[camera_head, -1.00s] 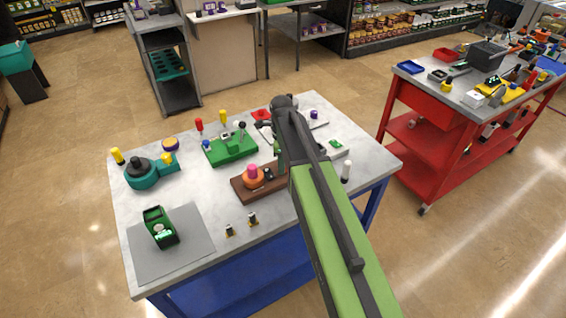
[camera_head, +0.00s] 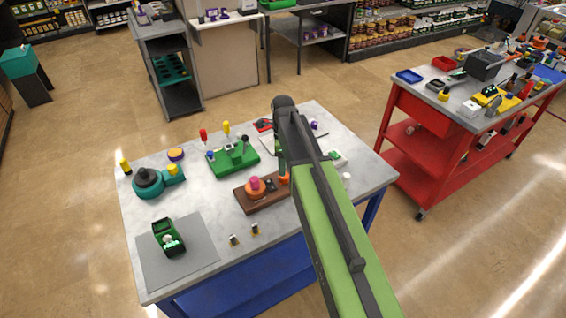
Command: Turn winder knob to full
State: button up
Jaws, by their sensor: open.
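A brown wooden block (camera_head: 262,202) lies near the middle of the grey-white worktable (camera_head: 205,190). On it sits an orange disc (camera_head: 250,194) with a pink knob (camera_head: 254,182) on top; this looks like the winder knob, though I cannot be sure. Small dark parts and an orange piece (camera_head: 284,179) are at the block's right end. My gripper (camera_head: 283,168) points down beside that end, right of the pink knob and apart from it. It is open. Its fingertips are small and partly hidden by my arm.
A green board with levers (camera_head: 233,157) stands behind the block. A teal round device (camera_head: 148,183) is at the left, and a green device (camera_head: 168,236) sits on a grey mat (camera_head: 205,252). Two small parts (camera_head: 245,234) lie in front. A red cart (camera_head: 430,140) stands right.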

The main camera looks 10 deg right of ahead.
notch_tip(320, 180, up, 11)
jog(key=p, duration=0.9)
